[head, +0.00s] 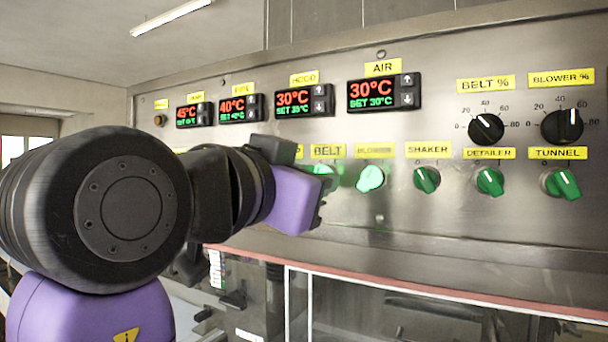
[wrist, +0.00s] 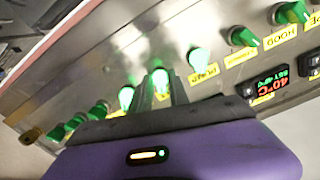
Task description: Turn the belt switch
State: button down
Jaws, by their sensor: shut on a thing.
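The belt switch is a green knob under the yellow BELT label (head: 328,151) on the steel panel. In the head view only part of the belt switch (head: 322,169) shows behind my gripper (head: 319,198). In the wrist view the belt switch (wrist: 160,79) is between my two dark fingers, which are shut on it. My gripper comes at the panel from the left in the head view. The lower part of the knob and its pointer are hidden or washed out by glare, so its angle is hard to read.
The blower knob (head: 370,178) is close on the right, and the pump knob (wrist: 198,57) is on the other side. Shaker (head: 427,180), detailer (head: 490,181) and tunnel (head: 562,183) knobs follow. Black dials (head: 486,128) and temperature displays (head: 372,93) are above. A reddish ledge (head: 420,290) runs below.

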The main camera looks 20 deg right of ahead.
jog(key=shift+n+p, duration=2.1)
jog(key=shift+n, duration=2.4)
jog(key=c, duration=1.5)
grip_release()
jog(key=b+v, duration=0.2)
jog(key=v, duration=0.6)
jog(key=shift+d, duration=0.1)
